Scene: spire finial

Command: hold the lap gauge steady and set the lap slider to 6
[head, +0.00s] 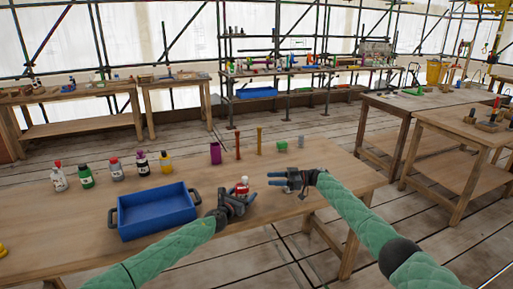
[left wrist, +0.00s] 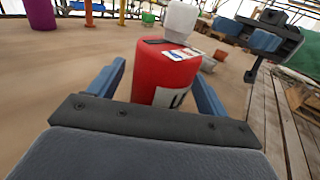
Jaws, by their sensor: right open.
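A red bottle-like object with a white top and a label (head: 242,188) stands on the near table. It fills the middle of the left wrist view (left wrist: 165,75). My left gripper (head: 236,195) is around it, one finger on each side, with a visible gap at the left finger. My right gripper (head: 277,179) is open and empty just to the right, fingers pointing left; it also shows at the top right of the left wrist view (left wrist: 262,36). I cannot make out a lap gauge, slider or scale for certain.
A blue tray (head: 122,226) is left of my left gripper. Several bottles (head: 115,168) stand behind it. The table's right end is clear.

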